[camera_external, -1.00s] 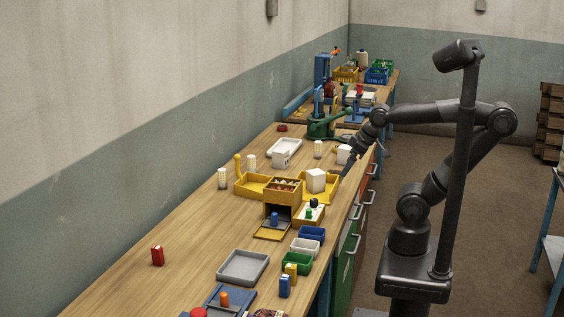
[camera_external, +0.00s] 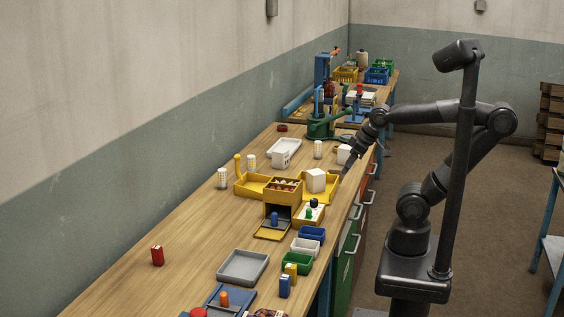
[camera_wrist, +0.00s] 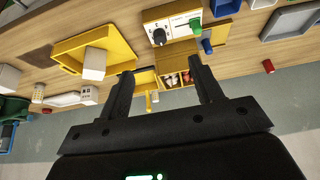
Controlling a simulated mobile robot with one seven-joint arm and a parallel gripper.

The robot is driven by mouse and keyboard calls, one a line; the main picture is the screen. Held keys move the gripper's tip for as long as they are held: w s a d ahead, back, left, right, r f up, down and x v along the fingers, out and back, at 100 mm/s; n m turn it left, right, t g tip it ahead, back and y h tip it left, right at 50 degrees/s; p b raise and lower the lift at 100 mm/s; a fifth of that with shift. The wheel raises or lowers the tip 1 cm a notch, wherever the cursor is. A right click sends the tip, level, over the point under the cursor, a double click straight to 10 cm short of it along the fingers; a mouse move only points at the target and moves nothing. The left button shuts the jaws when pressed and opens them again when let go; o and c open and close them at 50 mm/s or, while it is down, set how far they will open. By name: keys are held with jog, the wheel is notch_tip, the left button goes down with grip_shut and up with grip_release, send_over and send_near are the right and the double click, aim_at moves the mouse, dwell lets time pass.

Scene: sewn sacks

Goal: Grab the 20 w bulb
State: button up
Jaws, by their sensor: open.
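Several white cylinders with yellowish speckles, which look like bulbs, stand upright on the bench: a left one (camera_external: 222,178), a middle one (camera_external: 251,161) and a right one (camera_external: 318,149). I cannot read a wattage on any, so I cannot tell which is the 20 W bulb. In the wrist view one such cylinder (camera_wrist: 38,92) shows at the left and another (camera_wrist: 154,97) beyond the fingers. My gripper (camera_wrist: 160,68) is open, with nothing between its fingers.
A white block (camera_external: 316,180) sits by a yellow compartment box (camera_external: 283,187). A panel with a black knob (camera_wrist: 159,37) and a green knob (camera_wrist: 195,26) is near. A green press (camera_external: 320,129) stands behind. The bench around the red block (camera_external: 157,255) is clear.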

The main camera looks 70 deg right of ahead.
jog(key=w+d+r, duration=0.2)
jog(key=w+r, duration=0.1)
jog(key=w, duration=0.4)
jog(key=w+d+r, duration=0.2)
jog(key=w, duration=0.4)
jog(key=m+g, duration=0.1)
send_over(253, 157)
jog(key=s, duration=0.3)
notch_tip(253, 157, down, 13)
jog(key=x, duration=0.5)
jog(key=shift+a+f, duration=0.15)
jog(key=shift+d+x, duration=0.25)
jog(key=shift+x, duration=1.1)
jog(key=shift+d+x, duration=0.25)
jog(key=shift+x, duration=1.05)
jog(key=shift+c, duration=0.4)
